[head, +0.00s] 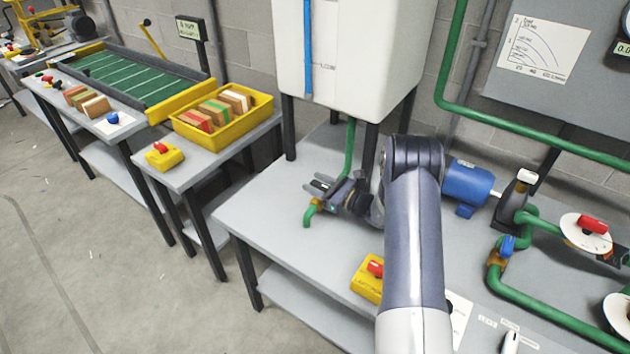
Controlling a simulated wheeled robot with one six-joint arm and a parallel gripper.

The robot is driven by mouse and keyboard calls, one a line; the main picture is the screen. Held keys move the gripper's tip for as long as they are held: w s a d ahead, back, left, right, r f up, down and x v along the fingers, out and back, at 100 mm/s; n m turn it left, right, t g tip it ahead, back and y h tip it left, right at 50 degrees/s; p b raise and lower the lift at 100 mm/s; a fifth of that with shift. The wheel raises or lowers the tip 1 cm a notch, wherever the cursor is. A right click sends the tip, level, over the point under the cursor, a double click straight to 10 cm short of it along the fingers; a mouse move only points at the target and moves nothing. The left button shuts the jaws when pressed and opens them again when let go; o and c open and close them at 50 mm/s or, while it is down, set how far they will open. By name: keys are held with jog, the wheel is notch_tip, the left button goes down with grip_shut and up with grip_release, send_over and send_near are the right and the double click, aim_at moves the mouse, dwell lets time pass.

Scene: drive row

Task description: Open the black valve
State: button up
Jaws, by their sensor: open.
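My gripper (322,188) is open. It is over the table's left part, below the white tank, right at a brass valve body (317,203) on a green pipe. The gripper's dark fingers cover most of that valve. I cannot tell a black handle there from the dark gripper parts, nor whether the fingers touch it. The green pipe comes down from the tank (358,40) behind the gripper, and a short green end bends down to the left of it.
A blue motor (467,184), a blue-handled valve (507,246) and a red-handled dial (587,233) stand to the right among green pipes. A yellow box with a red button (367,279) is beside my arm. The table's front left (270,220) is clear.

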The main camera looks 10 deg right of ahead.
jog(key=shift+w+a, duration=0.25)
jog(key=shift+a, duration=0.05)
jog(key=shift+c, duration=0.3)
jog(key=shift+f, duration=0.1)
jog(key=c, duration=0.9)
